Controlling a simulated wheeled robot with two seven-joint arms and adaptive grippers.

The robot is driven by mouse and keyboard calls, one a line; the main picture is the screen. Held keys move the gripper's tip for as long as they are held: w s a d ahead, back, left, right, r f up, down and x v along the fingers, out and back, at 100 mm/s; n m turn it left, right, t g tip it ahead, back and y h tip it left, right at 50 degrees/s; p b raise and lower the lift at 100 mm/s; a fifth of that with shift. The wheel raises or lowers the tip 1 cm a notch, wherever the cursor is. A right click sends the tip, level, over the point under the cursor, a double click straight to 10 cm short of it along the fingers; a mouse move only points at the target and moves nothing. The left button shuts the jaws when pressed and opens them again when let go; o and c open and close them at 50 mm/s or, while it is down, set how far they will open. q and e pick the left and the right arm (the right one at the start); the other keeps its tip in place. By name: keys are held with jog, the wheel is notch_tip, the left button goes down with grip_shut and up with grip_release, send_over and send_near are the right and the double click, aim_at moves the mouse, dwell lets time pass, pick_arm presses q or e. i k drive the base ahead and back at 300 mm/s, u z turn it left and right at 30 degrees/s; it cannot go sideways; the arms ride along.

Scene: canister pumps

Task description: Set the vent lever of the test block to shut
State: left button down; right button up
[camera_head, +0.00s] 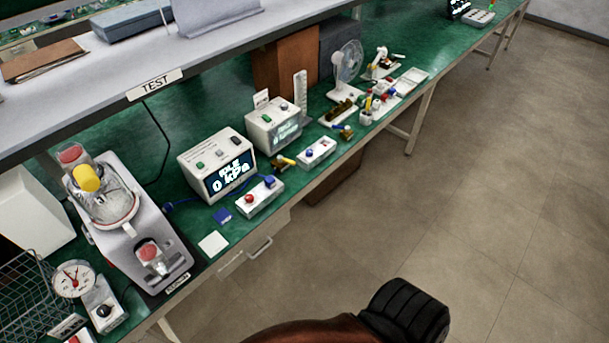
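I cannot tell for sure which item is the test block. A grey block with a round dial gauge (73,279) and a black knob (103,311) stands at the lower left of the green bench. A white box with a red button and a blue part (260,196) lies near the bench's front edge, before a display unit (217,166) reading "IDLE 0 kPa". No vent lever position can be read at this size. Neither of my grippers is in view.
A grey machine with a clear canister and yellow cap (86,178) stands on the left of the bench. A wire basket (30,298) is beside the gauge. The shelf edge with a "TEST" sign (154,84) overhangs the back. The floor (480,200) at right is clear.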

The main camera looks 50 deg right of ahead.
aim_at(280, 158)
jog(key=u, duration=0.25)
jog(key=k, duration=0.1)
jog(key=z, duration=1.1)
